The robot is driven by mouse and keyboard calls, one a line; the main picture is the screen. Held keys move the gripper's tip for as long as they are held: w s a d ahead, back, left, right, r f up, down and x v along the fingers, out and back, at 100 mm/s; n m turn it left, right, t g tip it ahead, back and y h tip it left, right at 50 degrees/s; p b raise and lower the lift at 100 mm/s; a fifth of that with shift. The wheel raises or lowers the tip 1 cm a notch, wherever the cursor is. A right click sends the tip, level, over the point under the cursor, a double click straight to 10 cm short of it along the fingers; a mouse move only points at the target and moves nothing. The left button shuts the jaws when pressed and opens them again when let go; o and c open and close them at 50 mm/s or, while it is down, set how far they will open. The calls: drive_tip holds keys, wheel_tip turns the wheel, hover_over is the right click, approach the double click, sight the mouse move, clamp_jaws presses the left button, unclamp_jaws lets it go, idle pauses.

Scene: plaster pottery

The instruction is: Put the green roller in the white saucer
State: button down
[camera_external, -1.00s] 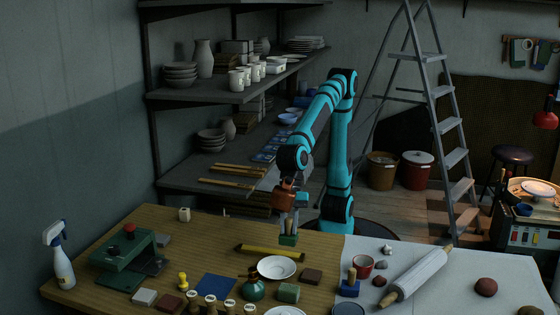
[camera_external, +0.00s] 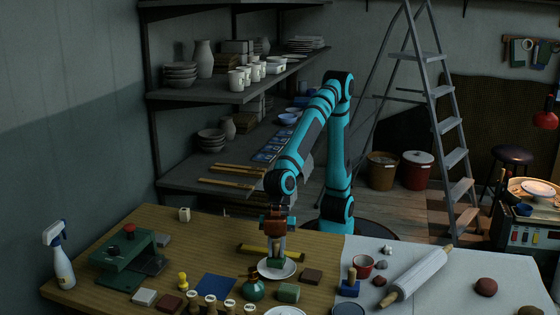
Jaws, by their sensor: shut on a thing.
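My gripper (camera_external: 276,250) points down over the white saucer (camera_external: 290,271), shut on the green roller (camera_external: 276,263). The roller is a small green piece; its upper part is hidden between the fingers. Its green lower end is within the saucer's outline. I cannot tell whether it touches the saucer or hangs just above it. The saucer lies flat on the wooden table, its middle partly covered by the roller and the fingers.
A yellow bar (camera_external: 255,251) lies behind the saucer. A round green jar (camera_external: 254,289), a grey-green block (camera_external: 288,292) and a dark brown block (camera_external: 312,276) stand close around it. A blue piece with a wooden handle (camera_external: 350,287) is farther right.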

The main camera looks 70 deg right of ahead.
drive_tip(key=shift+f, duration=0.6)
drive_tip(key=shift+f, duration=0.6)
drive_tip(key=c, duration=1.2)
unclamp_jaws()
drive_tip(key=shift+c, duration=0.2)
drive_tip(key=shift+r, duration=0.15)
drive_tip(key=v, duration=1.3)
drive_tip(key=shift+a, duration=0.2)
drive_tip(key=shift+s, duration=0.1)
